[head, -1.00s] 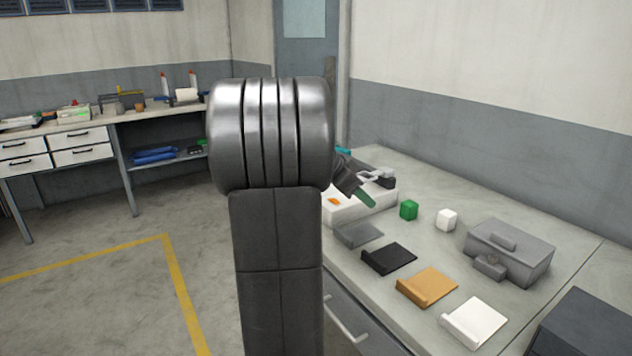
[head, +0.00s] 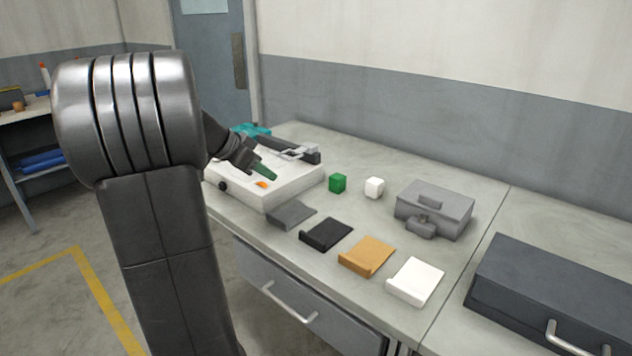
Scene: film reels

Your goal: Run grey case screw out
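The grey case (head: 440,203) sits shut on the workbench, right of the middle of the head view. It has a small handle on its lid (head: 431,201) and a grey block with a round knob-like part, perhaps the screw (head: 422,222), on its front. The screw's details are too small to tell. My gripper (head: 262,172) is at the left, over the white device, well away from the case. A dark green piece shows at its end; I cannot tell if it is a finger or a held thing. My arm hides part of the left side.
A white device (head: 280,193) with an orange spot stands at the bench's left. Grey, black (head: 327,234), orange (head: 367,256) and white (head: 415,281) holders line the front edge. A dark box (head: 548,292) stands at right.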

